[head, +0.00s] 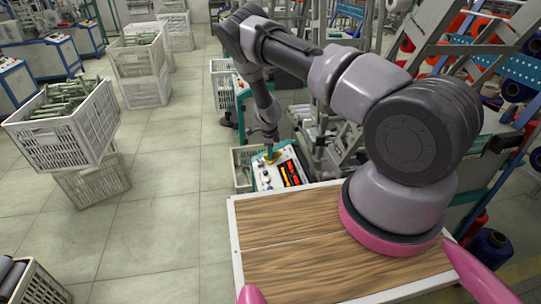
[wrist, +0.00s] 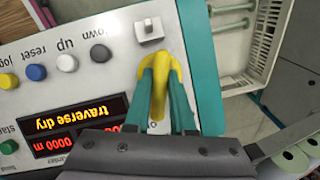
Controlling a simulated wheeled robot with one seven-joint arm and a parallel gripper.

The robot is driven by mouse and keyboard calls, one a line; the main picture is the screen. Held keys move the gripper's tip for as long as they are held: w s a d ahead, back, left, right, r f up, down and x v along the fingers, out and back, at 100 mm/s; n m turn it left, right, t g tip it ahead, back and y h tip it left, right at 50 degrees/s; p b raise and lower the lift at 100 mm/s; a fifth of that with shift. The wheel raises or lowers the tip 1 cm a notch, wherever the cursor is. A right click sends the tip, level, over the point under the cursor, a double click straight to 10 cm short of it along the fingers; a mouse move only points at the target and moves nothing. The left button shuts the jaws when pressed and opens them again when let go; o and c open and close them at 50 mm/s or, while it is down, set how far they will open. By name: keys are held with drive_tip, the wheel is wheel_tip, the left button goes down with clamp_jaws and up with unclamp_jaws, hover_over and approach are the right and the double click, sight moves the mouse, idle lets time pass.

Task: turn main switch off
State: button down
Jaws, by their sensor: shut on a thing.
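The control panel (wrist: 60,88) has a pale face with teal edges and appears upside down in the wrist view. It also shows in the head view (head: 263,178), beyond the wooden top. A yellow part, which looks like the main switch (wrist: 158,95), sits near the panel's edge. My gripper (wrist: 160,75) has its teal fingers on either side of this yellow part and is shut on it. The fingers and gripper body hide part of the switch, and its turned position is unclear. In the head view, my gripper (head: 271,156) reaches down to the panel's top left.
Several coloured buttons (wrist: 37,72) and a small white switch (wrist: 149,30) lie close by. A lit display (wrist: 78,118) reads "traverse dry". A white crate (wrist: 258,35) stands beside the panel. Crates of bobbins (head: 75,130) stand left; the tiled floor (head: 160,200) between is clear.

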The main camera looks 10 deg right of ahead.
drive_tip(key=n, duration=0.1)
drive_tip(key=n+g, duration=0.1)
drive_tip(key=n, duration=0.2)
drive_tip(key=shift+w+g, duration=0.25)
drive_tip(key=shift+g, duration=0.05)
drive_tip(key=shift+w+n+g, duration=0.15)
drive_tip(key=shift+n+g, duration=0.85)
drive_tip(key=shift+n, duration=1.4)
drive_tip(key=c, duration=0.8)
unclamp_jaws()
drive_tip(key=shift+o, duration=0.2)
drive_tip(key=v, duration=1)
drive_tip(key=shift+a+r, duration=0.2)
drive_tip(key=shift+r, duration=0.15)
drive_tip(key=shift+w, duration=0.1)
